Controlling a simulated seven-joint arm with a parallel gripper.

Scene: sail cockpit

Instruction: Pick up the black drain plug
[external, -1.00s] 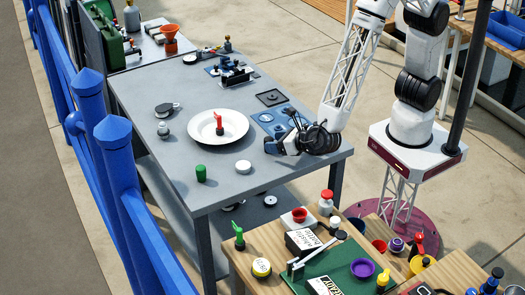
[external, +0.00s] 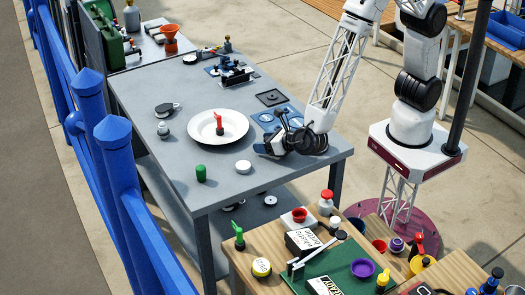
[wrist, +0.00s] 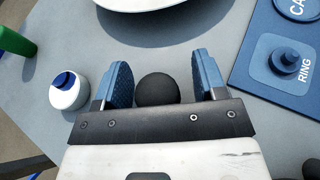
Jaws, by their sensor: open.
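A black, rounded object, which looks like the black drain plug (wrist: 158,90), sits on the grey table between the two blue finger pads in the wrist view. My gripper (wrist: 162,78) is open, with one pad on each side of it and a visible gap on both sides. Its lower part is hidden behind the dark gripper bar. In the external view my gripper (external: 266,149) is low over the table's near right part, and the plug is hidden there.
A white plate (external: 236,128) with a red item lies beyond my gripper. A blue labelled board (wrist: 270,85) lies to the right.

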